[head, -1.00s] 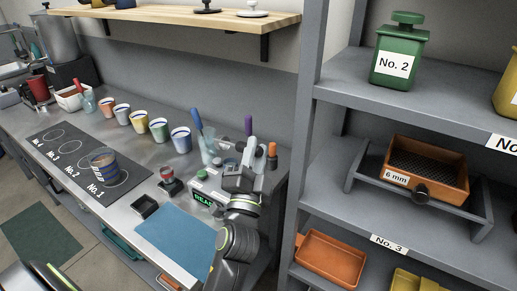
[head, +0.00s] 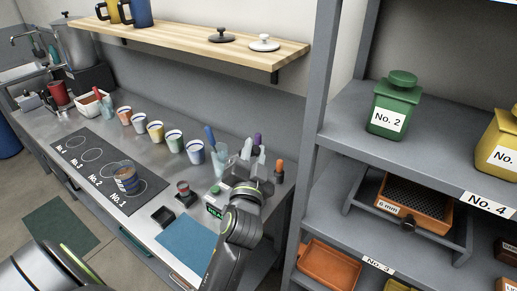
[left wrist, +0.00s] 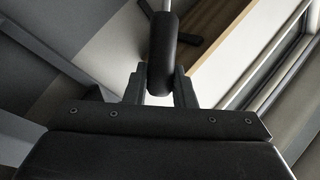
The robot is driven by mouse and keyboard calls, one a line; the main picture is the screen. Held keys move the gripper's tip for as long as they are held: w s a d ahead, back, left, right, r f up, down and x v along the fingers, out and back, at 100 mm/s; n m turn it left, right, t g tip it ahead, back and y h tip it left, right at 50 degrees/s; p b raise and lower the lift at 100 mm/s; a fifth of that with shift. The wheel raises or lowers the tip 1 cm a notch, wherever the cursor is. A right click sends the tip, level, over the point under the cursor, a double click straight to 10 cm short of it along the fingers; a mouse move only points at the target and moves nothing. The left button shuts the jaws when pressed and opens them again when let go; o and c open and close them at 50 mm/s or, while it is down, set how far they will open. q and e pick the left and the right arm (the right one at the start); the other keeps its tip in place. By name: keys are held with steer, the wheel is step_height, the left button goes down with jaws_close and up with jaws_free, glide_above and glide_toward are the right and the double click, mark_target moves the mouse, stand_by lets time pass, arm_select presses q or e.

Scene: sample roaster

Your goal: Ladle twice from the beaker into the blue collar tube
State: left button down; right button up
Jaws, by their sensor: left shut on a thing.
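My left gripper (head: 254,166) is over the right end of the counter, among upright slim items. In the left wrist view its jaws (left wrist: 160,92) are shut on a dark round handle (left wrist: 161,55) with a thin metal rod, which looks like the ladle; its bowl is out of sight. A clear beaker (head: 219,160) stands just left of the gripper, with a blue stick (head: 210,136) leaning up from it. A purple-topped item (head: 257,139) and an orange-topped item (head: 279,166) stand close by. I cannot make out a blue collar on any tube. My right gripper is not in view.
A box with a green display (head: 214,211) stands before the gripper. A blue mat (head: 187,240), a black tray (head: 163,215) and a row of cups (head: 174,140) are on the counter. A wooden shelf (head: 200,38) hangs above; a grey rack (head: 340,130) rises at right.

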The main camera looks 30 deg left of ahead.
arm_select(q)
steer(key=shift+w+a+r+n+g+p, duration=0.2)
steer(key=shift+a+r+n+g+p, duration=0.55)
steer(key=shift+p, duration=0.75)
steer(key=shift+w+a+r+n+g+p, duration=0.1)
steer(key=shift+w+a+r+n+p, duration=0.15)
steer(key=shift+a+r+p, duration=0.7)
steer(key=shift+w+a+r+n+g+p, duration=0.25)
steer(key=shift+r+n+g+p, duration=0.5)
steer(key=shift+p, duration=1.3)
steer(key=w+a+r+n+g+h+p, duration=0.1)
steer(key=w+a+n+g+h+p, duration=0.1)
steer(key=a+p, duration=0.5)
steer(key=shift+a+r+n+g+h, duration=0.2)
steer(key=shift+a+n+g+h, duration=0.15)
steer(key=shift+n+h, duration=0.4)
steer(key=shift+d, duration=0.1)
